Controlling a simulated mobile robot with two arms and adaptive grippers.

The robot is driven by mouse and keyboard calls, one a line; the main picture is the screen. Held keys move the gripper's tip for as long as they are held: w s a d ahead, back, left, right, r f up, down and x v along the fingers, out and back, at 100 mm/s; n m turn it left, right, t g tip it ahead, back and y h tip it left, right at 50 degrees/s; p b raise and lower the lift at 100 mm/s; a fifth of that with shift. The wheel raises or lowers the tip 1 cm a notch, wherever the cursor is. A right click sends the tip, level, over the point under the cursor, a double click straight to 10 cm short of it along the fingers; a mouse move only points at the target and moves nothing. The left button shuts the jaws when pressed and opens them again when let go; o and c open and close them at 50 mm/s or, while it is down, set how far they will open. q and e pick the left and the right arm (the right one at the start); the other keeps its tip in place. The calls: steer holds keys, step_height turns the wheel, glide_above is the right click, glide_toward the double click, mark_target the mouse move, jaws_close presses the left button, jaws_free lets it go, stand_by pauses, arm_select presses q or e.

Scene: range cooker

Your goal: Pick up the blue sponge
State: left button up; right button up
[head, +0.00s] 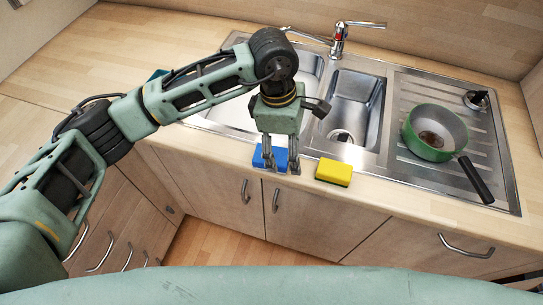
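The blue sponge (259,158) lies on the wooden counter's front strip, just in front of the sink. My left gripper (282,168) points down at it, with its fingers apart at the sponge's right part. One finger covers some of the sponge, and the other is at its right end. The sponge seems to rest on the counter. I cannot tell whether the fingers press on it. My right gripper is not in view.
A yellow sponge (334,172) lies close to the right of the gripper. The steel sink (355,98) with a tap (340,38) is behind. A green pot (437,131) stands on the drainer, its dark handle pointing to the front. The counter at the left is mostly clear.

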mark_target(281, 154)
arm_select(q)
steer(key=shift+t+y, duration=0.4)
steer(key=shift+y, duration=0.4)
steer(key=w+a, duration=0.2)
steer(key=a, duration=0.1)
steer(key=shift+a+r, duration=0.1)
steer(key=shift+a, duration=0.15)
steer(key=shift+a+f+p, duration=0.1)
steer(key=shift+f+p, duration=0.4)
steer(key=shift+f, duration=0.4)
steer(key=f+p, duration=0.2)
steer(key=f, duration=0.1)
steer(key=f+p, duration=0.1)
steer(key=f, duration=0.1)
steer(key=shift+w+f, duration=0.1)
steer(key=shift+w, duration=0.15)
steer(key=shift+f, duration=0.25)
steer(key=c, duration=0.9)
steer(key=shift+r, duration=0.1)
steer(key=shift+c, duration=0.2)
